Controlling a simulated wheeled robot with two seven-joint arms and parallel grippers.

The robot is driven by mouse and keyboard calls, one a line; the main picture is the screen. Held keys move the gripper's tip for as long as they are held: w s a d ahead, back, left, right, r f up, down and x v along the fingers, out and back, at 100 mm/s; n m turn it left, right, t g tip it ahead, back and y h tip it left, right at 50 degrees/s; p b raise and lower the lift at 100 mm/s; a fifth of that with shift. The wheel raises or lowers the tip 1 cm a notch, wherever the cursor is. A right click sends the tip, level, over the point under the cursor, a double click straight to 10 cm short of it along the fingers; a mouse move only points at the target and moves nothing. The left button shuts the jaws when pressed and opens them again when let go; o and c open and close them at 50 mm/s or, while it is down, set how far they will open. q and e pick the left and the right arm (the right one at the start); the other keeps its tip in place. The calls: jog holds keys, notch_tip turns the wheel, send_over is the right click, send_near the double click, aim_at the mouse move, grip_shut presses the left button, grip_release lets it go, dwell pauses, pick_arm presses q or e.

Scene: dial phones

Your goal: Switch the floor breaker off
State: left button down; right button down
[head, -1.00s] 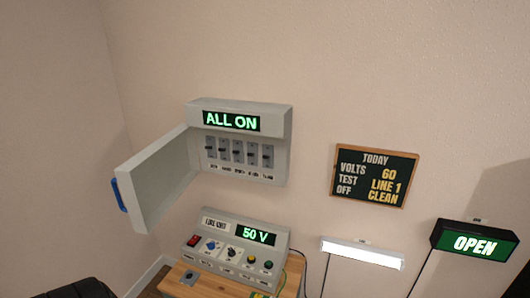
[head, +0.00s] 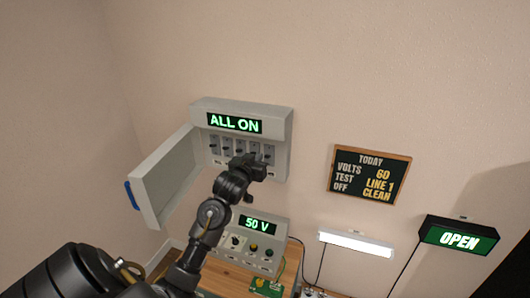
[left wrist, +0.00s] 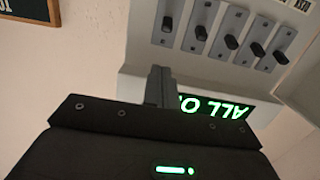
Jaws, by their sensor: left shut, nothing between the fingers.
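The breaker panel (head: 285,130) hangs on the wall with its door (head: 165,180) swung open to the left. Its display (head: 235,123) reads "ALL ON". Several dark breaker levers stand in a row below it; their labels are too small or hidden to read, so I cannot tell which is the floor breaker. My left gripper (head: 260,168) is shut and empty in front of the row's right part. In the left wrist view, upside down, the closed fingers (left wrist: 158,72) point toward the end lever (left wrist: 167,24), with a visible gap between them in the picture.
A test unit (head: 265,245) showing "50 V" sits on a wooden table (head: 215,278) below, partly behind my arm. The board (head: 370,175) reads "VOLTS 60, TEST LINE 1, OFF CLEAN". A lit lamp (head: 355,244) and an "OPEN" sign (head: 459,239) are at right.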

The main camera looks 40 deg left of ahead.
aim_at(269, 146)
pick_arm(q)
jog(key=shift+s+a+r, duration=0.1)
jog(key=shift+a+r, duration=0.05)
jog(key=shift+r, duration=0.75)
pick_arm(e)
jog(key=shift+d, duration=0.25)
jog(key=shift+d+r, duration=0.1)
